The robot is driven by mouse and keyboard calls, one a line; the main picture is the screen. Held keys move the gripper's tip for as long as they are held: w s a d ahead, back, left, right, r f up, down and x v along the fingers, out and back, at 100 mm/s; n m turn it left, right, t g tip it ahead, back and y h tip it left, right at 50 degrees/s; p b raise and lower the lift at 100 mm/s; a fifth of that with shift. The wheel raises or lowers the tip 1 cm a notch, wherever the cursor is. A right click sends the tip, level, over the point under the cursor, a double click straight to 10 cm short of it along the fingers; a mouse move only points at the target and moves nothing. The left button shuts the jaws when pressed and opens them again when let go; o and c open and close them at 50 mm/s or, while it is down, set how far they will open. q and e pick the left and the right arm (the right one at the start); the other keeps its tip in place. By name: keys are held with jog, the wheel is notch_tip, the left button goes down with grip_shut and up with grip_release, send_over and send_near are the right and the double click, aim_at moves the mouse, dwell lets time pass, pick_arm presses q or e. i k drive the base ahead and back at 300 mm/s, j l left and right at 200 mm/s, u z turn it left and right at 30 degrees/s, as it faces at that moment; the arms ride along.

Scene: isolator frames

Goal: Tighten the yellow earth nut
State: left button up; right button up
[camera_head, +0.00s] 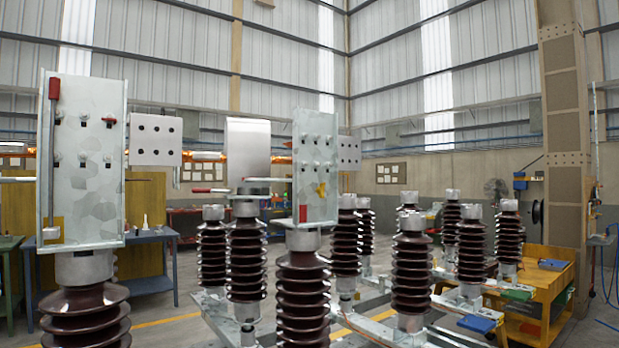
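A small yellow nut (321,189) sits low on the face of the grey metal plate (315,150) in the middle of the view. Several grey bolts stick out of that plate above and beside it. The plate stands upright on a brown ribbed insulator (303,290). A small red block (303,213) is at the plate's lower left corner. I cannot tell how tight the nut is. Neither of my grippers is in view.
A second bolted plate (84,150) stands at the left on another insulator (86,312), with a red-ended vertical rod (53,90). Several more insulators stand behind on a metal frame. A yellow workbench (540,290) is at the right, a blue one (148,240) at the left.

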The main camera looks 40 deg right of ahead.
aim_at(320, 191)
jog(key=z, duration=1.25)
jog(key=i+l+u, duration=0.1)
jog(key=l, duration=0.3)
jog(key=i+l+u, duration=0.1)
jog(key=i+l, duration=0.15)
jog(key=l, duration=0.15)
